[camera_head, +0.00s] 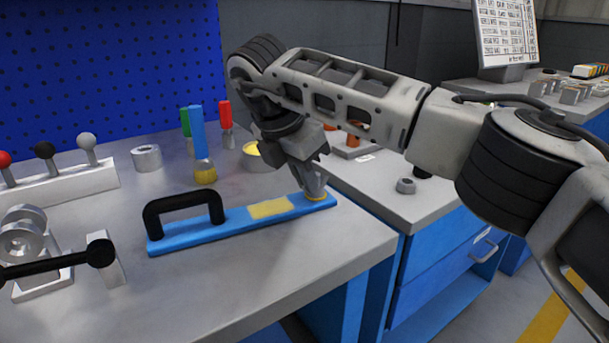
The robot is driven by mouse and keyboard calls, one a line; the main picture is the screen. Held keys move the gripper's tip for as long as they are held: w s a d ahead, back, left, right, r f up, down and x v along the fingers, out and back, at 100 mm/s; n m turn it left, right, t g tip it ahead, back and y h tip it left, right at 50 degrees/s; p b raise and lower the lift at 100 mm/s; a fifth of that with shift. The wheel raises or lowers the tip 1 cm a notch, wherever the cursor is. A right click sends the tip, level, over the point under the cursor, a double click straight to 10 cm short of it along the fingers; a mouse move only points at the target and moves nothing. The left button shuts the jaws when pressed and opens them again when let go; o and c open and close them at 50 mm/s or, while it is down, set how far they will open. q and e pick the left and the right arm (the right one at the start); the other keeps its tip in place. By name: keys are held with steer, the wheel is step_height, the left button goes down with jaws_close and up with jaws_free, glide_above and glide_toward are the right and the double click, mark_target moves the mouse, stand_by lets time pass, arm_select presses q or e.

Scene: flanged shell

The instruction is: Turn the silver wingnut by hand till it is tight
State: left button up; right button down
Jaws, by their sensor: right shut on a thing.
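A flat blue bar (203,233) with a black handle (160,207) and a yellow patch (270,208) lies on the grey bench top. My right gripper (314,186) points down at the bar's right end, near the bench corner. It is shut on a small silver thing there, just above a yellow ring (316,197) on the bar. This seems to be the silver wingnut, but the fingers mostly hide it, so its wings and seating cannot be made out. My left gripper is not in view.
Behind the bar stand blue, green and red-handled tools (198,130) and a yellow-filled pot (256,156). A grey ring (146,157) and a rack of ball-topped levers (62,180) are at left. A small nut (406,186) lies on the right-hand bench. The bench front is clear.

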steer(key=c, duration=1.6)
jaws_free()
arm_select(q)
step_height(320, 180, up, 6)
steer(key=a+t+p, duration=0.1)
steer(key=p, duration=0.2)
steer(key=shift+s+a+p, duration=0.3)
arm_select(e)
steer(key=v, duration=1.6)
steer(key=shift+s, duration=0.15)
